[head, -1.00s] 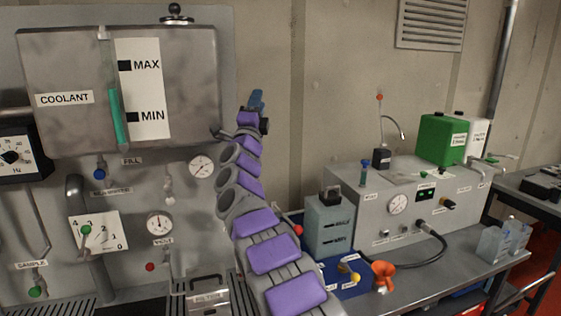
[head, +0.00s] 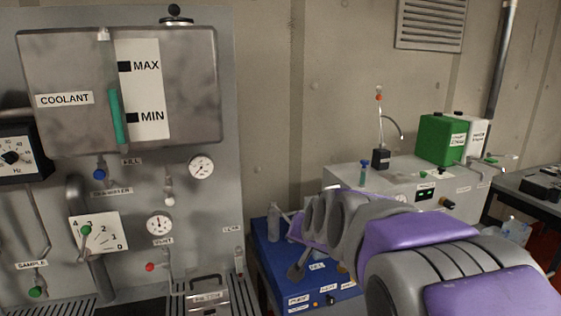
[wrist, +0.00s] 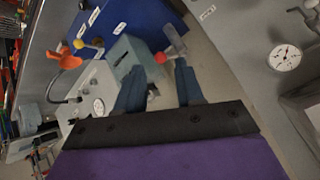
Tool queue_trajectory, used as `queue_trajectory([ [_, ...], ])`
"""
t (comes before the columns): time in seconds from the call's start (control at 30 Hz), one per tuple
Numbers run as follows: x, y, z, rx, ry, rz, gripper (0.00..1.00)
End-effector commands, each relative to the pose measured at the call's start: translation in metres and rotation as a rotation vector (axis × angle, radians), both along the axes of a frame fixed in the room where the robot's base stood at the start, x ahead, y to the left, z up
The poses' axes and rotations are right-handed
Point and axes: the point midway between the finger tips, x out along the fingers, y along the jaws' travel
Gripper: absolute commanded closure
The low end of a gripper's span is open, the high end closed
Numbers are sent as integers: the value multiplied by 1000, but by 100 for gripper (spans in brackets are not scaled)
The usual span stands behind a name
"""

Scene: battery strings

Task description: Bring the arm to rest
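My arm reaches from the lower right of the head view toward the left, its purple-padded links folded low in front of the bench. In the wrist view my gripper (wrist: 158,84) has two blue fingers with a clear gap between them. It is open, and nothing shows clamped between the fingers. Beyond the fingertips are a red ball (wrist: 160,58) and a clear cylinder (wrist: 174,40). In the head view the fingers cannot be made out behind the arm links.
A coolant tank (head: 70,110) on a grey panel with gauges and valves stands at the left. A blue box (head: 268,250) is beside the arm. A grey bench unit (head: 345,176) and a green canister (head: 440,138) stand behind it. An orange funnel (wrist: 66,60) shows in the wrist view.

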Motion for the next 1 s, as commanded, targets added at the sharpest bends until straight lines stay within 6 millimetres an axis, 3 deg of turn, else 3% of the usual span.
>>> queue_trajectory([
  [0.03,-31,-10,-17,-30,74,18,63],
  [0.13,-90,-26,-48,-90,219,61,63],
  [0.4,-258,-63,-114,-210,600,189,63],
  [0.5,-313,-74,-130,-240,723,233,63],
  [0.6,-353,-82,-139,-262,809,266,63],
  [0.77,-386,-88,-147,-277,886,293,63],
  [1.0,-390,-89,-147,-279,896,297,63],
])
